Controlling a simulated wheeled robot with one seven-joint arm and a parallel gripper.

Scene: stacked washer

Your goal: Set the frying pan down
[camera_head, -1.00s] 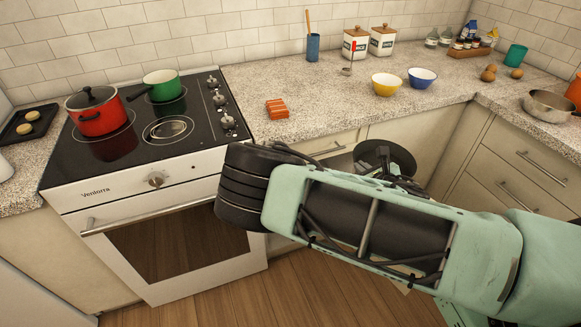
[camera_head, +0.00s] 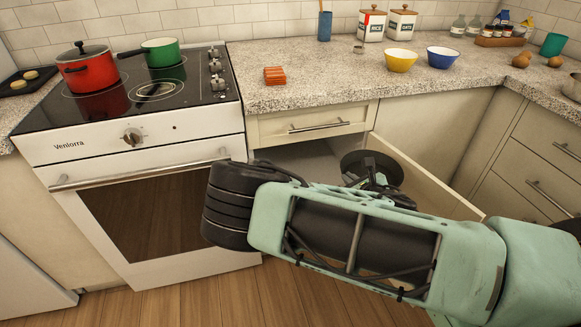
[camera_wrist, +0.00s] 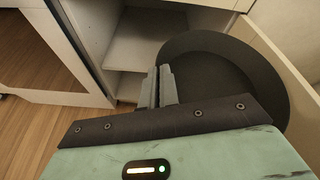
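The dark frying pan (camera_head: 390,164) is at the opening of the lower cabinet right of the stove, beside its open door. It fills the upper right of the wrist view (camera_wrist: 225,75), and its inside looks empty. My gripper (camera_head: 368,184) is at the pan's near side, partly hidden behind my own arm. In the wrist view my gripper's fingers (camera_wrist: 160,82) are close together at the pan's left edge and appear shut on it. The handle is not clearly visible. I cannot tell whether the pan touches a shelf.
The open cabinet door (camera_head: 425,180) stands right of the pan. The cabinet's shelf (camera_wrist: 140,50) looks bare. The stove (camera_head: 140,140) holds a red pot (camera_head: 88,70) and a green pan (camera_head: 162,53). The counter (camera_head: 330,80) has clear room around an orange stack (camera_head: 274,76).

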